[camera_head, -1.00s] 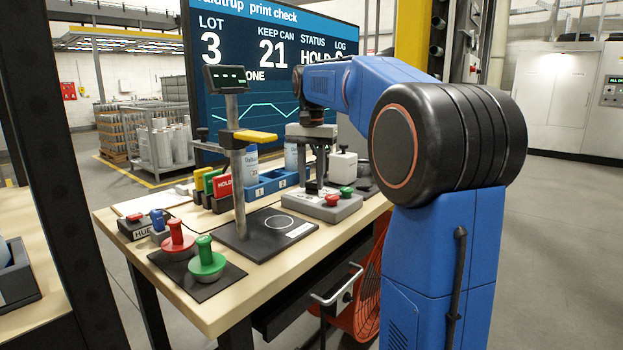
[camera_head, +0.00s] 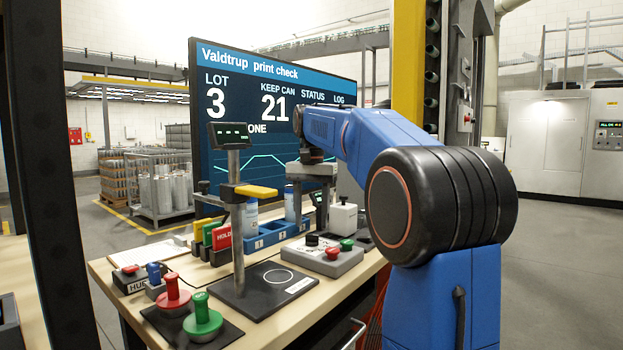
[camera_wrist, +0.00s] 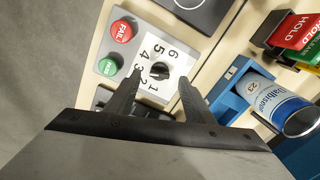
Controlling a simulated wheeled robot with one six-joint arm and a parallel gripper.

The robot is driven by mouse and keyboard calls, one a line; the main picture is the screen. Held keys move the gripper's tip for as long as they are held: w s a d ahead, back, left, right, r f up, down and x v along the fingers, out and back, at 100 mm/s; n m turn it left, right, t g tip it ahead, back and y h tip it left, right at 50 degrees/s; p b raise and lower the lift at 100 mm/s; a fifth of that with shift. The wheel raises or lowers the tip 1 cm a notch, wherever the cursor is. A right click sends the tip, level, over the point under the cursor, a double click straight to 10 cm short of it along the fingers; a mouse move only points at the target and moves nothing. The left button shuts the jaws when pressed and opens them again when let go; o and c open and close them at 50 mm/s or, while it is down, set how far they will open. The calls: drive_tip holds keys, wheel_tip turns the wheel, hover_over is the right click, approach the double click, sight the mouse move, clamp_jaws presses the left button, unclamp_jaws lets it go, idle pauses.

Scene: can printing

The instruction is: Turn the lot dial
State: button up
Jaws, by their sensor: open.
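The lot dial is a small black knob (camera_wrist: 159,70) on a white plate with numbers 1 to 6, in the wrist view. It also shows as a black knob (camera_head: 312,240) on the grey box in the head view. My gripper (camera_wrist: 162,79) is open, with one finger on each side of the dial in the picture; it appears apart from the knob. Its height above the dial is hard to tell. The screen (camera_head: 270,120) reads LOT 3 and KEEP CAN 21.
A red FAIL button (camera_wrist: 122,30) and a green button (camera_wrist: 107,67) sit beside the dial plate. A blue rack (camera_wrist: 238,94) with a printed can (camera_wrist: 270,98) is to the right. A post with a yellow part (camera_head: 256,192) stands left of the box.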

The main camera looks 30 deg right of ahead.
sight(311, 236)
wheel_tip(311, 236, up, 14)
drive_tip(key=shift+f, duration=0.2)
idle(0.7)
